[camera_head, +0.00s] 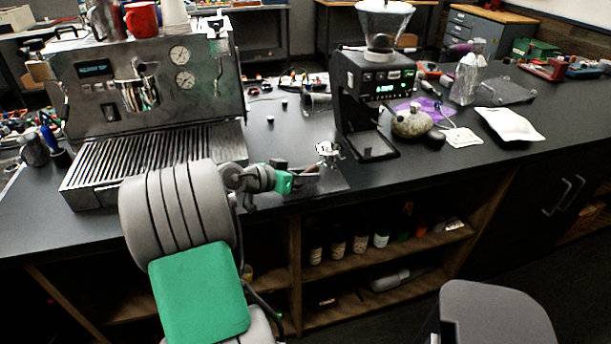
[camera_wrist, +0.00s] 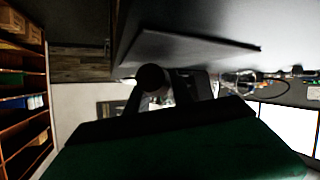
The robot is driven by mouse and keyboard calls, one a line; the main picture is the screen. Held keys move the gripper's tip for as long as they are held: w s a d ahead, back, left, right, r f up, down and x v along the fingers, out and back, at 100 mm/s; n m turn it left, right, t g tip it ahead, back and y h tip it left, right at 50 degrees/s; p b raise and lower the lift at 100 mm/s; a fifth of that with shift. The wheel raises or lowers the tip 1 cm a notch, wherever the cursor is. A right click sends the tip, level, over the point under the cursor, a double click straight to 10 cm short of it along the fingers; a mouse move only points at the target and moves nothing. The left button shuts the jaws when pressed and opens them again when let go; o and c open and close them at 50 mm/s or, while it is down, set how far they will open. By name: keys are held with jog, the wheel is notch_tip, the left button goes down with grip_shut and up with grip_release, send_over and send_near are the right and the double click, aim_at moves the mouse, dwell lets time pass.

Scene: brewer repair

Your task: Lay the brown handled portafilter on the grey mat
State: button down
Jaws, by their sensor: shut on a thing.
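My gripper (camera_head: 303,174) is at the front edge of the counter in the head view, between the espresso machine and the grinder. It is shut on the portafilter, whose metal head (camera_head: 327,150) shows just beyond the fingers. In the wrist view the round dark end of the portafilter's handle (camera_wrist: 153,77) shows between the fingers (camera_wrist: 170,92). The handle's brown colour is hard to make out. A dark grey flat patch, seemingly the mat (camera_head: 335,183), lies under and beside the gripper at the counter edge. I cannot tell whether the portafilter touches it.
The espresso machine (camera_head: 150,95) with its slatted drip tray (camera_head: 150,160) stands left. The black grinder (camera_head: 375,95) stands close behind on the right. Beyond it are a round pot (camera_head: 411,124) and a white pouch (camera_head: 509,124). Open shelves (camera_head: 375,255) lie below the counter.

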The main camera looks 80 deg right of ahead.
jog(key=shift+f+b, duration=0.5)
dwell(0.4)
jog(key=c, duration=1.1)
grip_release()
jog(key=shift+o, duration=0.3)
jog(key=shift+f, duration=0.1)
